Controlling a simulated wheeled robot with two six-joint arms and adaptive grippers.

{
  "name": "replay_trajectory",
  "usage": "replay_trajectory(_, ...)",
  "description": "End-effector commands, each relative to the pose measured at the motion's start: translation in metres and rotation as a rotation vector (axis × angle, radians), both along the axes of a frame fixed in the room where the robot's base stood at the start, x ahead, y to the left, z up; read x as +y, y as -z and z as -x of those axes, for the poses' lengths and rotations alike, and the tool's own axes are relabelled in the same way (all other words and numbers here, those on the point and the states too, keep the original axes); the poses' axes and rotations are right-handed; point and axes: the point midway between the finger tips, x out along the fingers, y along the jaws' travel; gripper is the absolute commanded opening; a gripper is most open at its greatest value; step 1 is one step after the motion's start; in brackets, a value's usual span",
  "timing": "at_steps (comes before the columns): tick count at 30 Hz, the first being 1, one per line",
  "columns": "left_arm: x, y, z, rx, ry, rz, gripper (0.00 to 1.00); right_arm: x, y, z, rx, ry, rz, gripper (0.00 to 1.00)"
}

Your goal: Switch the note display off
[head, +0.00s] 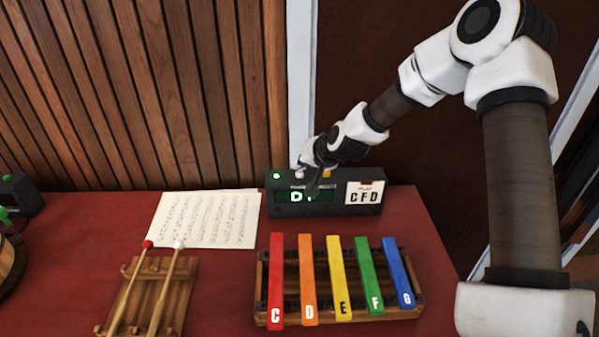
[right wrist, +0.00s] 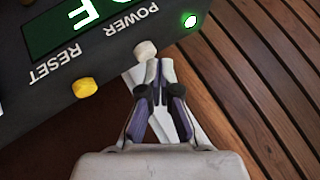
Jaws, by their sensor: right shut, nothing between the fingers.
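The note display (head: 282,208) is a dark box at the back of the red table. Its screen (head: 298,196) shows lit green characters, partly hidden by my right gripper (head: 308,163) in the head view. In the right wrist view, a green light (right wrist: 190,21) glows on the panel, the white button (right wrist: 145,50) is by the word POWER, and the yellow button (right wrist: 86,88) is by RESET. My right gripper (right wrist: 155,65) is shut and empty, its tips at the white button; I cannot tell whether they touch it. My left gripper is out of view.
In front stands a xylophone (head: 340,280) with several coloured bars. Sheet music (head: 205,218) and a wooden rest (head: 170,295) with two mallets lie left. A slatted wall (head: 150,90) rises behind.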

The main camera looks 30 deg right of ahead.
Motion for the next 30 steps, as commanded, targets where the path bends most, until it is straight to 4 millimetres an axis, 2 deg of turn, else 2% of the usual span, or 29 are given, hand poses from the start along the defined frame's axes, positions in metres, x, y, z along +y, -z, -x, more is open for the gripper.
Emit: replay_trajectory(30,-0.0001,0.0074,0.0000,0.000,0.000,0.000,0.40,0.0002,0.0088,0.0004,0.001,-0.001,0.000,0.00)
